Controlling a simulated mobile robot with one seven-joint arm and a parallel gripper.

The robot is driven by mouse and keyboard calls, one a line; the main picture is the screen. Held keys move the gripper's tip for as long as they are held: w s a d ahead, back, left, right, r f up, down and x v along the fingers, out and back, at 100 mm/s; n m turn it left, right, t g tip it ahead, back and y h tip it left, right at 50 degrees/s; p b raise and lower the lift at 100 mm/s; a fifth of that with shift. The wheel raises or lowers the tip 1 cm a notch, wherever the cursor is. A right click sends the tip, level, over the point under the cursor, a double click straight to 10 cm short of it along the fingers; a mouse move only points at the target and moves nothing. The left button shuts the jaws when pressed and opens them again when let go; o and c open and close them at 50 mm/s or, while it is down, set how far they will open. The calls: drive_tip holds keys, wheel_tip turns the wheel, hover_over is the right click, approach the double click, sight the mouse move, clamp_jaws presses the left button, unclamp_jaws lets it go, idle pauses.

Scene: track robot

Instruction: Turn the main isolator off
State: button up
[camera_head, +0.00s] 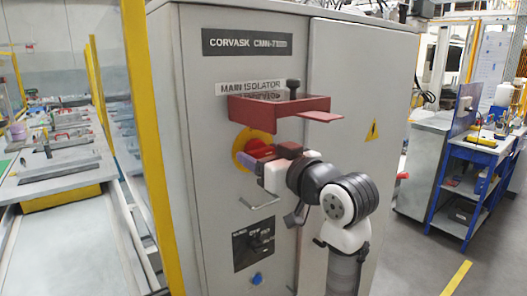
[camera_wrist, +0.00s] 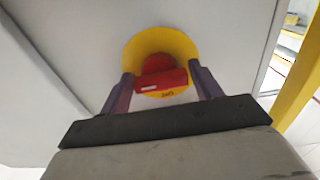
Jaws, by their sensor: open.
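The main isolator is a red rotary handle (camera_wrist: 163,76) on a yellow round plate (camera_wrist: 158,48), on the front of a grey cabinet. In the head view the red handle (camera_head: 260,148) sits on its yellow plate (camera_head: 241,158), below the "MAIN ISOLATOR" label (camera_head: 249,88). My gripper (camera_wrist: 160,85) is open, with one finger on each side of the handle and gaps visible on both sides. In the head view my gripper (camera_head: 254,160) is close to the handle and partly hides it. The wrist view shows the handle bar lying roughly crosswise between the fingers.
A metal pull handle (camera_head: 260,201) and a black switch panel (camera_head: 253,245) are below. A yellow post (camera_head: 147,140) stands left of the grey cabinet (camera_head: 350,90).

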drive_tip(key=c, duration=0.7)
drive_tip(key=shift+o, duration=0.2)
drive_tip(key=shift+f+n+b, duration=0.1)
drive_tip(key=shift+n+b, duration=0.2)
drive_tip(key=shift+b, duration=0.05)
drive_tip(key=shift+w+f+n+b, duration=0.1)
drive_tip(key=shift+n+b, duration=0.75)
drive_tip(key=shift+n, duration=0.15)
drive_tip(key=n+b, duration=0.3)
drive_tip(key=n, duration=0.1)
drive_tip(key=n+b, duration=0.3)
drive_tip(key=n, duration=0.2)
drive_tip(key=shift+n, duration=0.4)
drive_tip(key=n, duration=0.1)
drive_tip(key=n+b, duration=0.1)
drive_tip(key=n, duration=0.1)
drive_tip(key=n+b, duration=0.1)
drive_tip(key=n, duration=0.1)
drive_tip(key=shift+r, duration=0.25)
drive_tip(key=shift+n, duration=0.3)
